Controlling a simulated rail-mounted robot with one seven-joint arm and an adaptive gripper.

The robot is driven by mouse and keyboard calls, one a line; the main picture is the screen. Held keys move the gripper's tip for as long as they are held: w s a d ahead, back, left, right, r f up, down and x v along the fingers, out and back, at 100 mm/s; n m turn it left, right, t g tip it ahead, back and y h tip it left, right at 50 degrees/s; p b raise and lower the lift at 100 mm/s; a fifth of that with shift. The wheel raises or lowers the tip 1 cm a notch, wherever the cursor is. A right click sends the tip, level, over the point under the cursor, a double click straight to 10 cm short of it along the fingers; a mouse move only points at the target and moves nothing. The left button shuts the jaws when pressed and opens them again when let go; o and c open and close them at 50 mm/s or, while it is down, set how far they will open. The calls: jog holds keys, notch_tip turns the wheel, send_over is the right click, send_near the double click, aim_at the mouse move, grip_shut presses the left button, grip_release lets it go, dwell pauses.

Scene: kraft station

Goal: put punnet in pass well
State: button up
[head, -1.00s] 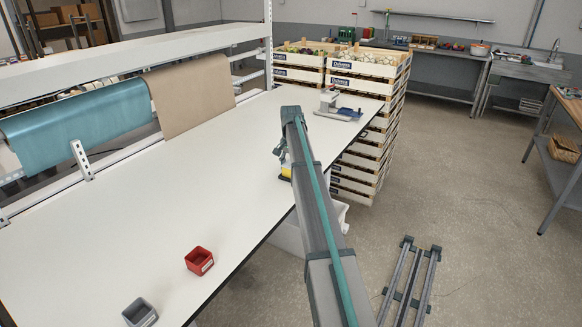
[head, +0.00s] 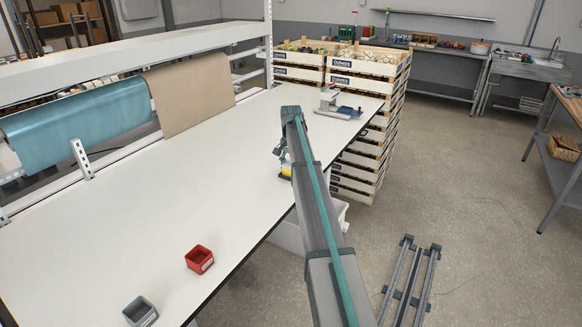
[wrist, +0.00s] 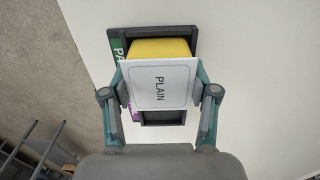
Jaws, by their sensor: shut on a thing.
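Beneath is a dark two-well tray. The far well, the pass well (wrist: 193,34), has a green label starting "PA" and lies under the punnet's yellow part. The near well (wrist: 163,117) looks empty, beside a purple label. I cannot tell whether the punnet touches the well floor. In the head view, only a bit of yellow (head: 286,170) shows beside my arm, low over the table.
The long white table (head: 150,200) is mostly clear. A red bin (head: 199,259) and a grey bin (head: 140,312) stand near its front. A grey and blue device (head: 338,106) stands at the far end, before stacked crates (head: 365,75).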

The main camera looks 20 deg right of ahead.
jog(key=o, duration=1.2)
jog(key=shift+c, duration=0.2)
notch_tip(320, 180, up, 8)
jog(key=p, duration=0.3)
jog(key=shift+p, duration=0.4)
